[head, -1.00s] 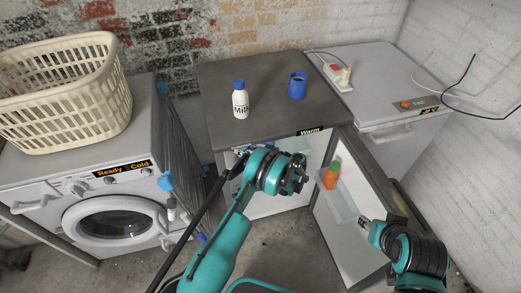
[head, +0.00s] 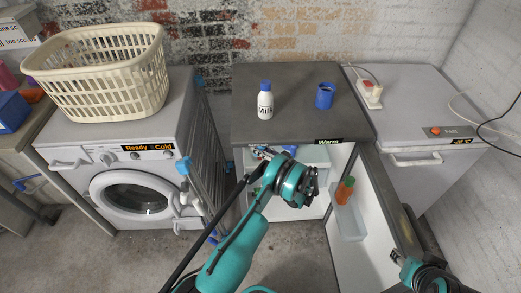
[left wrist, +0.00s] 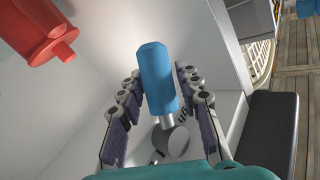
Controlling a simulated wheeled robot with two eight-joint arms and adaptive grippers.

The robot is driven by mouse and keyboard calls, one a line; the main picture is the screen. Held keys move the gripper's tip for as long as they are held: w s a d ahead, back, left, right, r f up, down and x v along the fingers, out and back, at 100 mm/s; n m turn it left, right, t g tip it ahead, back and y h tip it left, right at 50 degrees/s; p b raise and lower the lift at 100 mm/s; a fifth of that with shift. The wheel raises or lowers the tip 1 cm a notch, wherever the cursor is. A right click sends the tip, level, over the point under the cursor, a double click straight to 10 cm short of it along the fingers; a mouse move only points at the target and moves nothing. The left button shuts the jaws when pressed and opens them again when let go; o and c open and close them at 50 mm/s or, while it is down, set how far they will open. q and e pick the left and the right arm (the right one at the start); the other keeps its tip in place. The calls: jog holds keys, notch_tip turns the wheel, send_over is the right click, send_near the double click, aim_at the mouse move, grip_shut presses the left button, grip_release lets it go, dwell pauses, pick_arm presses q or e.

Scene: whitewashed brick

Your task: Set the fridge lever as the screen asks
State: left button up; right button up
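The small fridge stands open, with a dark top (head: 292,105) and a white door (head: 365,230) swung out to the right. The screen (head: 328,141) on its front edge reads "Warm". The left wrist view shows a blue lever handle (left wrist: 157,78) on a short metal stem and round base. My left gripper (left wrist: 158,72) is open, with one finger on each side of the handle; contact is unclear. In the head view its fingers are hidden by my arm near the fridge opening. My right gripper (head: 398,257) is low at the right by the door; its fingers are unclear.
A milk bottle (head: 265,105) and a blue mug (head: 325,95) stand on the fridge top. An orange bottle (head: 345,190) sits in the door shelf. A washing machine (head: 125,170) bearing a basket (head: 100,75) stands left, and a chest freezer (head: 400,95) right. A red object (left wrist: 40,30) is beside the lever.

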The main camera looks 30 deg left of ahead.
pick_arm(q)
jog(key=shift+o, duration=0.2)
jog(key=s+d, duration=0.1)
jog(key=d, duration=1.1)
jog(key=shift+s, duration=0.25)
